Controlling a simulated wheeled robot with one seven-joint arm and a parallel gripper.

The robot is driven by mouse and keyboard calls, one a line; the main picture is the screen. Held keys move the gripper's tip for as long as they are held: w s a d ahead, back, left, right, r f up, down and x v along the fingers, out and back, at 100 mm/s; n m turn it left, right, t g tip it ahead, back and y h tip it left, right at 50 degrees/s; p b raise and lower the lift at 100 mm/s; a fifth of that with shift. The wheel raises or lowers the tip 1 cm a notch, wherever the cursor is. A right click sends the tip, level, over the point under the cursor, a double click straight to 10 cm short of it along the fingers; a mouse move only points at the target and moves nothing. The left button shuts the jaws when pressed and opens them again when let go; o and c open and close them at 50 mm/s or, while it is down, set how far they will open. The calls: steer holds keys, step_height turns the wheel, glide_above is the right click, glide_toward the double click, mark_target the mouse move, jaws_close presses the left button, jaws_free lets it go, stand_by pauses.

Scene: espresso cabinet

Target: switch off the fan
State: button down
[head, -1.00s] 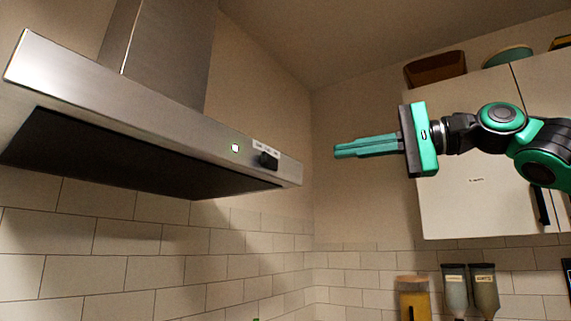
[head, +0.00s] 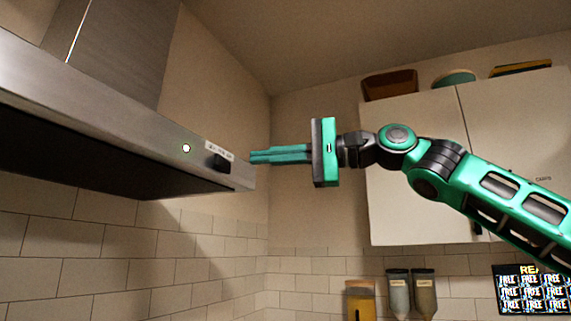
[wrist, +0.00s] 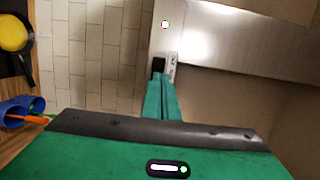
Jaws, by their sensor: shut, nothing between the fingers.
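The fan is a steel range hood (head: 110,135) at the left of the head view. A black knob (head: 221,162) sits on its front edge near the right end, below a small white label. A lit white button or lamp (head: 186,148) is to the left of the knob. My gripper (head: 252,156) is shut and empty, with its green fingers pointing left toward the knob. In the wrist view the fingertips (wrist: 161,80) appear close to the knob (wrist: 158,65) and the lamp (wrist: 165,24) is beyond. I cannot tell whether they touch.
A white wall cabinet (head: 415,170) is behind my arm, with bowls on top. Dispensers (head: 398,292) hang below it. In the wrist view a yellow item in a pan (wrist: 14,34) and a blue cup (wrist: 18,110) are at the left.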

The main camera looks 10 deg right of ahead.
mark_target(222, 160)
steer(key=shift+x, duration=3.15)
